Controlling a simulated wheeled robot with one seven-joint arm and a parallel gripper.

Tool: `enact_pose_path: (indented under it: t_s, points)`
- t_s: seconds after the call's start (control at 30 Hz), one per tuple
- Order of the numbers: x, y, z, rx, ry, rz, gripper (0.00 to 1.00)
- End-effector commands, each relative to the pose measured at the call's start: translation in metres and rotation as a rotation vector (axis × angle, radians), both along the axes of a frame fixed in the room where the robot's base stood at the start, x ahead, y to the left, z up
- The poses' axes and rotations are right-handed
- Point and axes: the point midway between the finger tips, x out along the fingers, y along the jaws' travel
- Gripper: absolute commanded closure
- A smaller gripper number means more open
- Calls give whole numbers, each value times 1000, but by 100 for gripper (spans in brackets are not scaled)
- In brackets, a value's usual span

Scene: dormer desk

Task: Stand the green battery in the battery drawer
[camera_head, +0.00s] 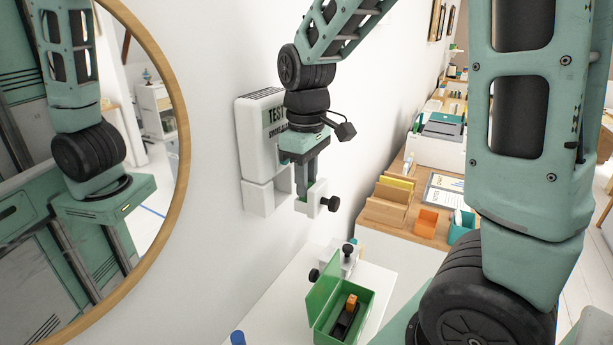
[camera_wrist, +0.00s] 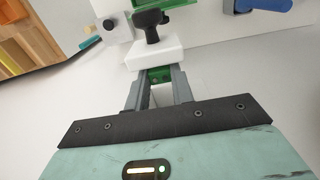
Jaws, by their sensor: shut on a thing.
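My gripper (camera_head: 308,188) points down beside the white wall unit marked TEST (camera_head: 262,122). Its fingers (camera_wrist: 158,84) are shut on the green battery, which shows only as a small green patch between them in the wrist view (camera_wrist: 158,75) and in the head view (camera_head: 313,187). A white block with a black knob (camera_head: 316,204), apparently the front of the battery drawer, stands right at the fingertips; it also shows in the wrist view (camera_wrist: 154,51). It hides the battery's lower end, so I cannot tell how deep the battery sits.
Below, a white surface (camera_head: 383,284) carries an open green box (camera_head: 324,322) holding a black and orange thing. A white piece with black knobs (camera_head: 345,265) stands behind it. A round wood-framed mirror (camera_head: 177,100) hangs left. A wooden desk (camera_head: 407,235) with organizers lies right.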

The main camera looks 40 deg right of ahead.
Motion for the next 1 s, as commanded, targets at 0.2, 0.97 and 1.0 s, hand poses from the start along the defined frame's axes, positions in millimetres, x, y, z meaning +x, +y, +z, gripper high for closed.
enact_pose_path:
  t_s: [0.2, 0.97, 1.0]
  points:
    - [0, 0, -2, -1, -1, 0, 100]
    - [2, 0, 12, 1, -7, 1, 55]
    - [2, 0, 19, 1, -7, 1, 55]
